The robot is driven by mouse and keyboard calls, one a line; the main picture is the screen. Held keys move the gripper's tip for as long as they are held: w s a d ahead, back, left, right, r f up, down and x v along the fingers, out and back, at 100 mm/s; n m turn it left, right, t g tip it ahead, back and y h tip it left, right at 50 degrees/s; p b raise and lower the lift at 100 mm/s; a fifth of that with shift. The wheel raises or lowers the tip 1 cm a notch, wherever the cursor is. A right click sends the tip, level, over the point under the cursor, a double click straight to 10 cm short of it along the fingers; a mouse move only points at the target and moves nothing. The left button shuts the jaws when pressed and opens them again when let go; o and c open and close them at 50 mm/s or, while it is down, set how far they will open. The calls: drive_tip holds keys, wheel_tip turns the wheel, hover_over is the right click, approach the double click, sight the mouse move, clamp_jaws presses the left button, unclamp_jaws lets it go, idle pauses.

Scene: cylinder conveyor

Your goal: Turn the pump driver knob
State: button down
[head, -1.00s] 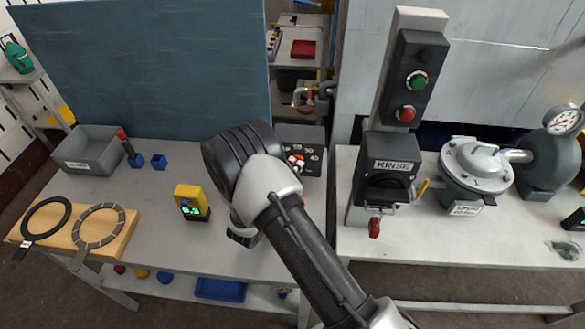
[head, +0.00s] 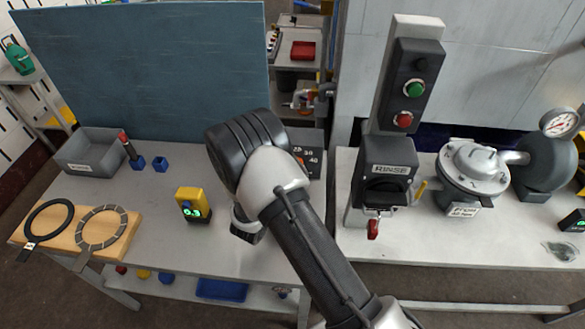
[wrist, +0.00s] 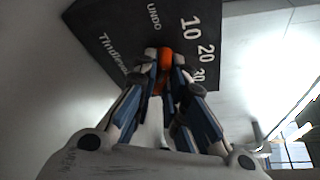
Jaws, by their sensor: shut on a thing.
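The pump driver is a dark box with white dial numbers (head: 313,140) at the back of the left table, mostly hidden behind my arm in the head view. The wrist view shows its dark face (wrist: 118,36) with the numbers 10, 20 and 30 and the word UNDO. An orange knob (wrist: 164,55) stands out from that face. My gripper (wrist: 165,68) is shut on the knob, with a fingertip on each side of it. In the head view my fingertips and most of the knob are hidden by my wrist.
A yellow device with a green display (head: 193,205) stands left of my arm. The RINSE box (head: 388,160) with a red-tipped lever (head: 373,229) stands close on the right. A grey bin (head: 90,150) and a wooden board with rings (head: 122,222) lie farther left.

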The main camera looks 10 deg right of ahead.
drive_tip(key=m+y, duration=0.2)
drive_tip(key=m, duration=0.1)
drive_tip(key=shift+d+r+m, duration=0.15)
drive_tip(key=shift+m, duration=0.15)
idle(0.4)
drive_tip(key=c, duration=1.6)
unclamp_jaws()
drive_tip(key=shift+c, duration=0.2)
wheel_tip(320, 180, up, 10)
